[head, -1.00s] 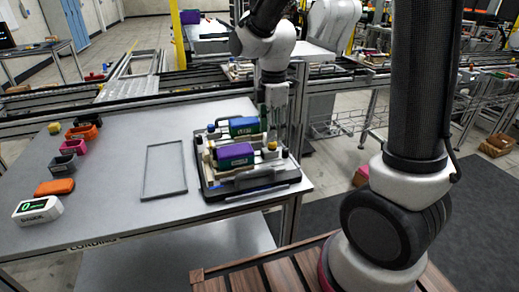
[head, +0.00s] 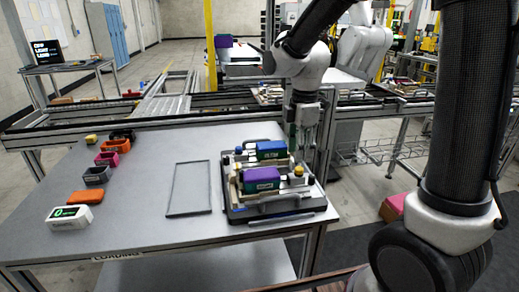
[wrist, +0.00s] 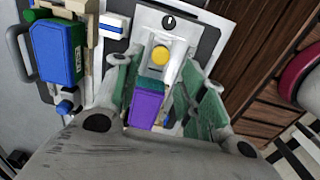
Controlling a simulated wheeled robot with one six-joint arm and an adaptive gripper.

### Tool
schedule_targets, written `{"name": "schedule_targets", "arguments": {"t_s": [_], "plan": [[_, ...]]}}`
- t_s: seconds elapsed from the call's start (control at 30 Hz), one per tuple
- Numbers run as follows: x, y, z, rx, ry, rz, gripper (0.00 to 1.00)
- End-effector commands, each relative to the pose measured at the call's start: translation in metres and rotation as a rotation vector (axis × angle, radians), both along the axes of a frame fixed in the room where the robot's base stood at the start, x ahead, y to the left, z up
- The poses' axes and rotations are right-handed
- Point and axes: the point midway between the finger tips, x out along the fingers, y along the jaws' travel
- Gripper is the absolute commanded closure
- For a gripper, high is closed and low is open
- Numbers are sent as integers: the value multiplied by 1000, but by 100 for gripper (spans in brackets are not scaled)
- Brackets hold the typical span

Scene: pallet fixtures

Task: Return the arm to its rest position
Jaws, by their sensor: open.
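My gripper (head: 303,138) points down at the right end of a pallet fixture (head: 280,210) on the grey table. In the wrist view my gripper (wrist: 165,100) has its green-padded fingers spread apart. A purple block (wrist: 146,106) and a yellow knob (wrist: 160,58) show between or beyond the fingers, with nothing clearly held. On the fixture, the head view shows a purple-topped block (head: 262,180) in front and a blue-topped block (head: 271,150) behind. The blue block also shows in the wrist view (wrist: 52,50). My gripper partly hides the fixture's right side.
An empty shallow tray outline (head: 189,190) lies left of the fixture. Farther left stand several small bins, such as a pink one (head: 107,159), an orange box (head: 86,197) and a white display reading 0 (head: 69,217). A conveyor frame (head: 160,122) runs behind the table.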

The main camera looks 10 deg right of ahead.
Motion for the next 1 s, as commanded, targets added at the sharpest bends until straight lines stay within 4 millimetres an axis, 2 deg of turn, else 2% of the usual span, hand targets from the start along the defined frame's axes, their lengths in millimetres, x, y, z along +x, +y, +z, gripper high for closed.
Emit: {"name": "schedule_targets", "arguments": {"t_s": [0.07, 0.2, 0.3, 0.37, 0.67, 0.8, 0.9, 1.0], "plan": [[0, 0, 0, 0, 1, -36, 59], [-5, -2, -2, -7, 16, -219, 59], [-21, -7, -7, -27, 48, -406, 59], [-32, -11, -4, -34, 52, -526, 59], [-103, -60, 43, 29, -26, -1157, 59], [-143, -86, 66, 112, -99, -1394, 59], [-167, -101, 79, 181, -162, -1474, 59], [-181, -111, 90, 237, -222, -1508, 59]]}}
